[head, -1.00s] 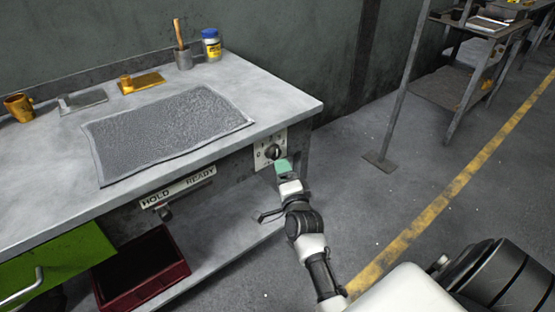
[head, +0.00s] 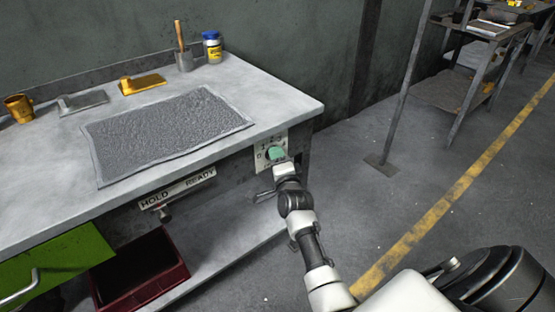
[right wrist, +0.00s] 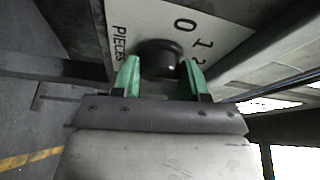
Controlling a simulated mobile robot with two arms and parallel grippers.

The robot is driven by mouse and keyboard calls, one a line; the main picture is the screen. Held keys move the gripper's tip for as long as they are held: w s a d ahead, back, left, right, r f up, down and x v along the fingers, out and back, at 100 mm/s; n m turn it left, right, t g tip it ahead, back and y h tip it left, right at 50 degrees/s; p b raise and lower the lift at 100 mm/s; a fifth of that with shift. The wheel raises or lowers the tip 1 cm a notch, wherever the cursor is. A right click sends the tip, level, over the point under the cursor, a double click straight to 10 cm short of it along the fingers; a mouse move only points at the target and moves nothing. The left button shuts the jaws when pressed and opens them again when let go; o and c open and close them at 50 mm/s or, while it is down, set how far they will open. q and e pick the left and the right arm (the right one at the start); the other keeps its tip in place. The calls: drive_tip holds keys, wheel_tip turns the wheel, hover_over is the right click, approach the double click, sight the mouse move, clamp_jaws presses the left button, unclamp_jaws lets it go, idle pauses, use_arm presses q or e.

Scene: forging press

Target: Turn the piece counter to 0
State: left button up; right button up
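The piece counter is a white plate (head: 262,144) on the bench front, with numerals around a dark round knob. In the right wrist view the plate (right wrist: 150,22) shows "PIECES", 0 and 1, and the black knob (right wrist: 160,57) sits between my fingertips. My right gripper (head: 277,154) has green fingers and is at the plate, covering most of the knob in the head view. In the right wrist view its fingers (right wrist: 161,68) are apart, one on each side of the knob, with a gap visible. I cannot tell where the knob points. My left gripper is not in view.
The grey bench (head: 290,98) carries a textured mat (head: 165,130), a yellow-labelled jar (head: 212,48) and a brush pot (head: 184,62). A HOLD/READY plate (head: 178,188) with a lever is left of the counter. A dark red bin (head: 140,275) stands below.

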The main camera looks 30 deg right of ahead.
drive_tip(key=shift+c, duration=1.2)
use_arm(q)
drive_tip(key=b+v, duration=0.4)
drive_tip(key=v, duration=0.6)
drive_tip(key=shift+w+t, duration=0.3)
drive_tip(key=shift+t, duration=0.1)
use_arm(e)
drive_tip(key=shift+d+f+n+t+y, duration=0.1)
drive_tip(key=shift+n+t+y, duration=0.95)
drive_tip(key=shift+n, duration=2.3)
drive_tip(key=shift+d+f+n+t+y, duration=0.15)
drive_tip(key=shift+n+t+y, duration=0.4)
drive_tip(key=shift+n+y, duration=1.85)
drive_tip(key=shift+d+n+t+y, duration=0.2)
drive_tip(key=shift+n+t, duration=0.6)
drive_tip(key=shift+n, duration=3.55)
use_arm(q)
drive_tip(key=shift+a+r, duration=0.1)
use_arm(e)
drive_tip(key=shift+a+n+y, duration=0.1)
drive_tip(key=shift+n+y, duration=0.15)
drive_tip(key=shift+n, duration=0.05)
